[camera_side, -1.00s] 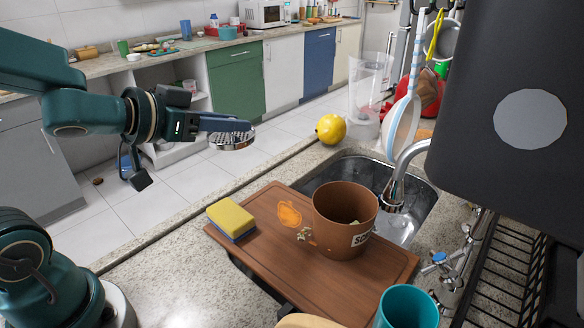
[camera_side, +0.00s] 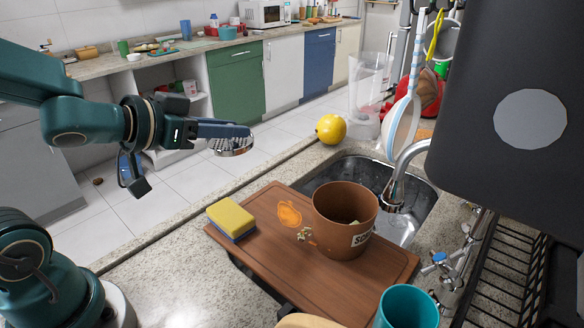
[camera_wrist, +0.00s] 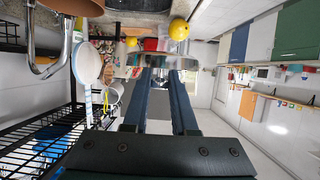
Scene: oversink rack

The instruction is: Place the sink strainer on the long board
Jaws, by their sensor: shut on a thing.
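The sink strainer (camera_side: 231,147) is a shiny round metal piece with holes, held in the air above the floor, left of the counter in the side view. My gripper (camera_side: 240,131) is shut on it at the fingertips.
On the board are a yellow-blue sponge (camera_side: 231,217), a brown pot (camera_side: 338,220), an orange flat piece (camera_side: 289,214) and small scraps (camera_side: 304,236). A teal cup (camera_side: 407,308) stands at the front. A faucet (camera_side: 396,178) rises over the sink. The board's front left is bare.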

